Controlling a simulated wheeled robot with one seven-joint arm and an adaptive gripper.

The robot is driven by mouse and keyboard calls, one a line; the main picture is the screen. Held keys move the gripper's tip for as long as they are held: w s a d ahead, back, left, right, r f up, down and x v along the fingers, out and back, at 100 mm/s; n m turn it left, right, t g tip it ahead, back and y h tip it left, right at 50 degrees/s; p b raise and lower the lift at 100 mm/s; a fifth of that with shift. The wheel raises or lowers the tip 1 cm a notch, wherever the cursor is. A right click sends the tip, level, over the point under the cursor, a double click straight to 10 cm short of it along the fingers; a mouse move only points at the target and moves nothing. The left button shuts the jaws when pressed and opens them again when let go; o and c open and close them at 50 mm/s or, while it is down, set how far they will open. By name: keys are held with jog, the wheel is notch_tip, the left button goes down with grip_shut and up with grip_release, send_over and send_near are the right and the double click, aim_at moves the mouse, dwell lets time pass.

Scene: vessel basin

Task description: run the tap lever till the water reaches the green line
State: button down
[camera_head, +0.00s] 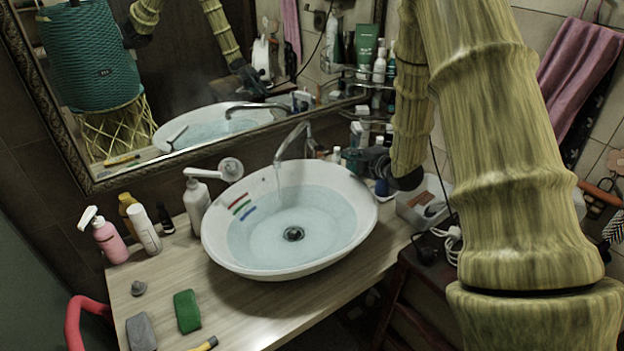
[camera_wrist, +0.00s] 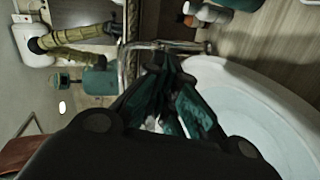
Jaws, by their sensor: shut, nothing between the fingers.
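A white oval basin (camera_head: 350,240) stands on the counter with clear water (camera_head: 265,228) in it. Red, green (camera_head: 241,207) and blue (camera_head: 248,214) lines mark its left inner wall. The water's edge lies near the blue line, below the green one. A thin stream runs from the chrome tap (camera_head: 292,140) at the back. My gripper (camera_head: 374,160) is right of the tap, partly hidden by my arm. In the wrist view my gripper (camera_wrist: 165,66) is shut and empty, close to the tap (camera_wrist: 160,46). I cannot make out the lever or any contact with it.
A framed mirror (camera_head: 180,60) stands behind the basin. A pink bottle (camera_head: 110,240), a white pump bottle (camera_head: 196,203), a green sponge (camera_head: 187,311) and a grey block (camera_head: 141,331) are on the left. A box (camera_head: 425,205) stands right of the basin.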

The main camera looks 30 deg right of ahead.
jog(key=w+a+r+m+g+b, duration=0.3)
jog(key=r+m+b, duration=0.6)
jog(key=m, duration=0.8)
jog(key=p, duration=0.3)
send_over(326, 150)
jog(key=w, duration=0.1)
jog(key=shift+a+f, duration=0.15)
jog(key=shift+f, duration=2.5)
jog(key=f, duration=0.1)
jog(key=s+f, duration=0.1)
jog(key=f, duration=0.1)
jog(key=shift+s+f+p, duration=0.1)
jog(key=shift+f+p, duration=0.1)
jog(key=shift+p, duration=0.15)
jog(key=shift+f, duration=0.2)
jog(key=shift+s, duration=0.1)
